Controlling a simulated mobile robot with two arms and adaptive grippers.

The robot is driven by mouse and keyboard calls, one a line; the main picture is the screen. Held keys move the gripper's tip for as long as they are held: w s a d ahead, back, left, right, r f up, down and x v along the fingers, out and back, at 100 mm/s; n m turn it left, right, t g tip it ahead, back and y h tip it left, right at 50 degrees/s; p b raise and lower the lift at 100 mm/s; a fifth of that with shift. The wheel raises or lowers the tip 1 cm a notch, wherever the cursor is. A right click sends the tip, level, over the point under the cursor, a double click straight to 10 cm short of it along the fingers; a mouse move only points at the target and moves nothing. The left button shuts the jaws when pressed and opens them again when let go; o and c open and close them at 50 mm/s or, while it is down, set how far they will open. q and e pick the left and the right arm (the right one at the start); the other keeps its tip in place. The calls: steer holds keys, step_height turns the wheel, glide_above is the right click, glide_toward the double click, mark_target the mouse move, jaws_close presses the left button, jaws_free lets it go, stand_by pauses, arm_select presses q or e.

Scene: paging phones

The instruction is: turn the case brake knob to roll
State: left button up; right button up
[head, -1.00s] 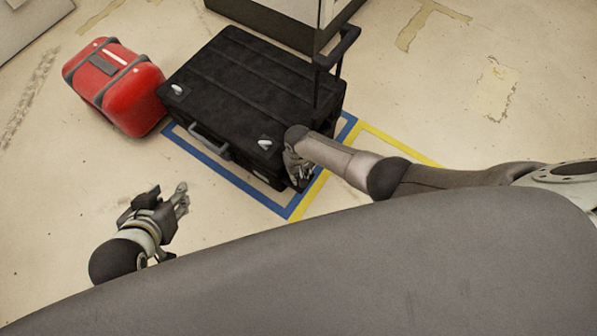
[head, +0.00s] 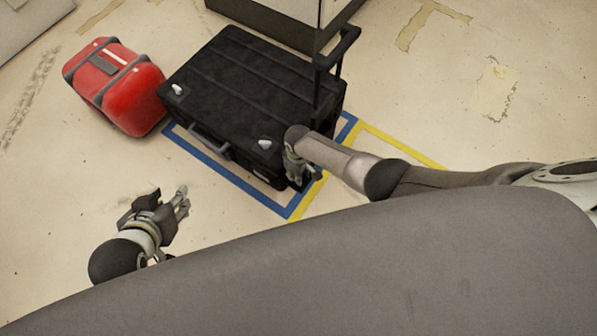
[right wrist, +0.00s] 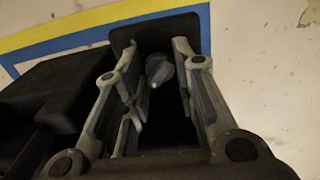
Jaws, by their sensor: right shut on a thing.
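The black case (head: 250,85) lies flat on the floor, with latches, a front handle and a raised pull handle. My right gripper (head: 298,180) is at the case's near right corner. In the right wrist view, a small grey knob (right wrist: 160,70) with a light mark sits on a dark part of the case, between the fingers of my right gripper (right wrist: 157,78). That gripper is shut on the knob. In the head view the knob is hidden by the gripper. My left gripper (head: 184,200) is open and empty above the floor at lower left, apart from the case.
A red case (head: 118,88) with grey straps stands just left of the black case. A dark cabinet (head: 270,22) is behind it. Blue tape (head: 230,178) and yellow tape (head: 395,145) mark the floor. Floor to the right is clear.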

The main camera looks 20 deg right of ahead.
stand_by(0.3)
steer(key=o, duration=0.7)
steer(key=shift+r, duration=6)
